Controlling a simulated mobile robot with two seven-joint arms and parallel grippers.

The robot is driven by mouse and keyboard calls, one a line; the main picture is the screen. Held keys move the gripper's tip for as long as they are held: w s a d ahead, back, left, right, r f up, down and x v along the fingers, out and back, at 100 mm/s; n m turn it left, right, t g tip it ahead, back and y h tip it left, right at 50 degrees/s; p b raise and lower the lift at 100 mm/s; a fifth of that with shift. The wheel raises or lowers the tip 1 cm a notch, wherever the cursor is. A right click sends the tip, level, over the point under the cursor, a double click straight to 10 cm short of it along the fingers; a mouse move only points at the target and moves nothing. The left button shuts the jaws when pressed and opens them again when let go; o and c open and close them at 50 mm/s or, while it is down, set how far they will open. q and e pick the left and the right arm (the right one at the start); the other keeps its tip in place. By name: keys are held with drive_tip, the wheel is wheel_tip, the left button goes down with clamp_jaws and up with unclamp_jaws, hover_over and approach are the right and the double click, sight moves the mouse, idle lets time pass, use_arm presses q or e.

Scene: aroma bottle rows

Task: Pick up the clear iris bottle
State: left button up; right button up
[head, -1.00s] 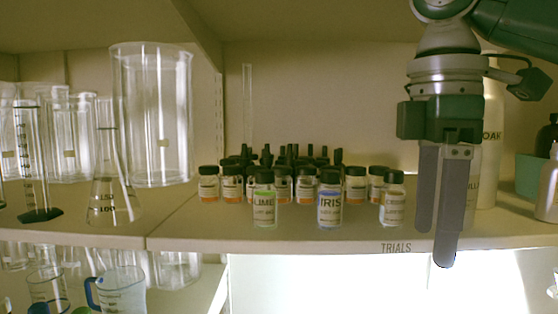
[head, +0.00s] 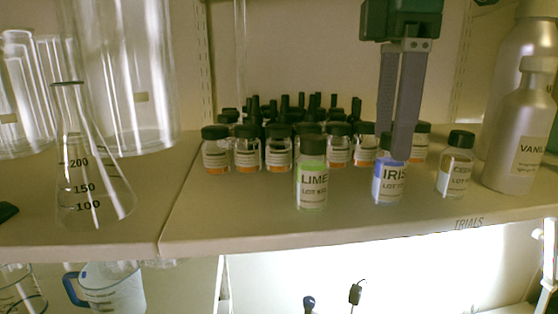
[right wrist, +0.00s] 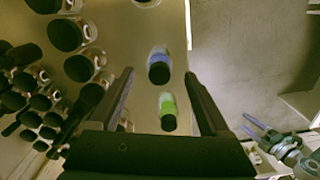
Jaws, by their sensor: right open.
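The clear iris bottle (head: 388,190), with a blue-topped IRIS label and dark cap, stands upright near the front of the shelf, between the lime bottle (head: 313,186) and a third labelled bottle (head: 457,167). My right gripper (head: 395,150) points down in front of the iris bottle's cap and partly hides it. In the right wrist view the open, empty fingers (right wrist: 159,74) point towards the iris bottle (right wrist: 159,66), with the green-labelled lime bottle (right wrist: 168,108) nearer the palm. No contact can be made out. My left gripper is not in view.
Rows of dark-capped bottles (head: 279,150) stand close behind. Silver bottles (head: 517,135) stand at the right, a flask (head: 88,170) and large beakers at the left. The shelf's front edge (head: 330,236) is clear.

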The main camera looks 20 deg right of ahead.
sight(388, 172)
drive_tip(key=shift+s+f, duration=0.1)
drive_tip(key=shift+f, duration=0.4)
wheel_tip(388, 172, down, 5)
drive_tip(key=p, duration=0.4)
drive_tip(key=shift+d+r+p, duration=0.15)
drive_tip(key=shift+r+p, duration=0.05)
drive_tip(key=shift+p, duration=0.1)
drive_tip(key=shift+f, duration=0.15)
clamp_jaws()
